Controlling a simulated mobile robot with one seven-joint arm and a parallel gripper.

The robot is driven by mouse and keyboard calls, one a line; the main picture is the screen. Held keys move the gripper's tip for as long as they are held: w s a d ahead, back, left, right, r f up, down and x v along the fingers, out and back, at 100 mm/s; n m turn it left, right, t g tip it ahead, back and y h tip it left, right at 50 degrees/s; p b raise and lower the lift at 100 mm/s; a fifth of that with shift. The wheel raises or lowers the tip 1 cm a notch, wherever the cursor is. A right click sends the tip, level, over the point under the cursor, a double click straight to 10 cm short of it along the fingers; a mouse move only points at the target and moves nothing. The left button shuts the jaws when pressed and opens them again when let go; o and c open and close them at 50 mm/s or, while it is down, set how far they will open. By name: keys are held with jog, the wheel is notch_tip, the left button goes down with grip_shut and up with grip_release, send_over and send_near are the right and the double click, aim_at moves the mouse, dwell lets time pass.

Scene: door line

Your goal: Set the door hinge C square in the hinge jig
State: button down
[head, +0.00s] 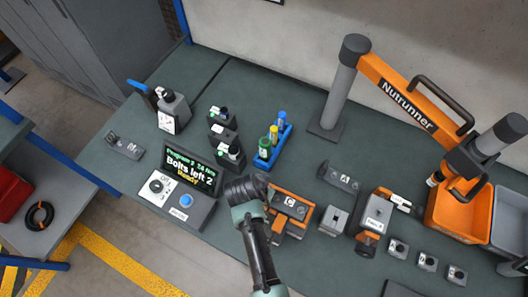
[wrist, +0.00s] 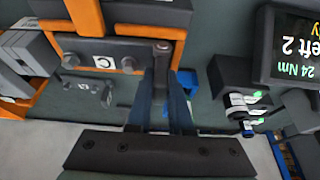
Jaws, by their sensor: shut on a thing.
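The door hinge C (head: 290,202) is a dark grey plate with a white C label. It lies at the orange-edged hinge jig (head: 276,219), near the middle of the bench. In the wrist view the hinge C plate (wrist: 100,63) shows two round heads beside the label, with the orange jig (wrist: 88,18) around it. My gripper (wrist: 163,62) is shut on the hinge's barrel end. In the head view my gripper (head: 266,192) reaches the hinge's left end. I cannot tell whether the plate is fully seated or square.
Hinge A (head: 340,177) lies behind the jig to the right. Another hinge (head: 123,145) lies far left. A control box with screen (head: 185,180) stands left of the jig. An orange bin (head: 458,215) is farther right.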

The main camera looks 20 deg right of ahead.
dwell(0.3)
jog(key=c, duration=0.8)
grip_release()
jog(key=shift+o, duration=0.3)
jog(key=shift+r+p, duration=3.3)
jog(key=shift+r, duration=0.15)
